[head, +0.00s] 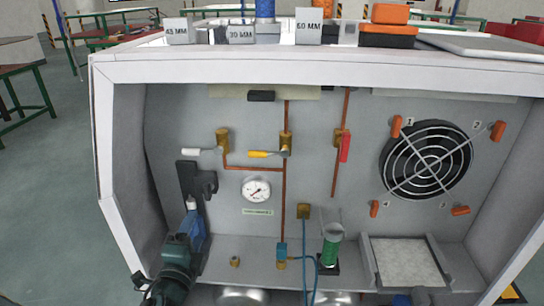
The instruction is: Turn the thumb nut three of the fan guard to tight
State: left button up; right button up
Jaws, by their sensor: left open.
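The round black fan guard (427,160) is on the right of the grey back panel. Orange thumb nuts sit around it, with small numbers beside them. Thumb nut three (460,211) is at the lower right and lies nearly level. Nut one (396,126) at the upper left and nut four (374,208) at the lower left stand nearly upright. Nut two (498,131) at the upper right is tilted. My left gripper (199,178) is open and empty at the left of the panel, far from nut three.
A gauge (256,189), a green cylinder (331,249) and a filter tray (405,262) sit lower. The white housing frame (300,68) surrounds the opening.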

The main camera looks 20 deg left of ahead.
aim_at(457, 210)
jog(key=k+l, duration=0.15)
jog(key=k, duration=0.35)
jog(key=k+l, duration=0.2)
jog(key=k, duration=0.25)
